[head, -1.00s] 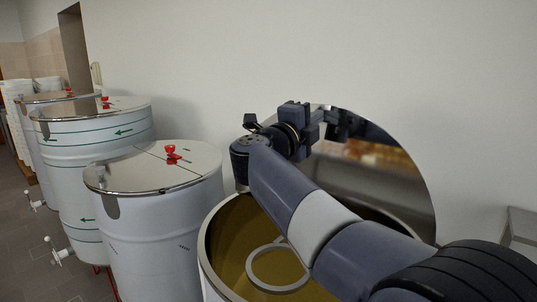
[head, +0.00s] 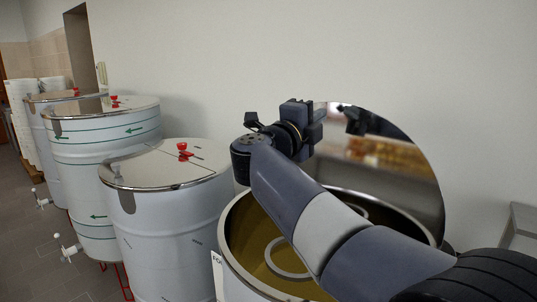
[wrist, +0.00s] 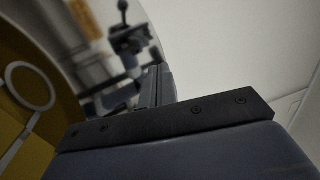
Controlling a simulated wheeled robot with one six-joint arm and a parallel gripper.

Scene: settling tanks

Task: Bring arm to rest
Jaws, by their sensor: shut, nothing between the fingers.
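My arm reaches across the open tank (head: 232,262) in the head view, with my gripper (head: 318,120) held above the tank's rim, in front of the upright mirror-like lid (head: 400,150). The gripper is shut and empty. In the wrist view, my gripper (wrist: 155,85) shows as dark blocks, its fingertips hard to make out. The lid (wrist: 90,40) behind it carries a reflection. The tank's yellow inside, with a pale ring (wrist: 30,88), lies at the left. My arm hides part of the tank and of the ring (head: 285,258) in the head view.
A closed steel tank (head: 170,240) with a red knob (head: 183,150) stands left of the open one. More closed tanks (head: 100,130) stand farther left, with white taps (head: 68,247) near the floor. The pale wall (head: 230,50) is behind. A grey box-like edge (head: 522,220) is at the right.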

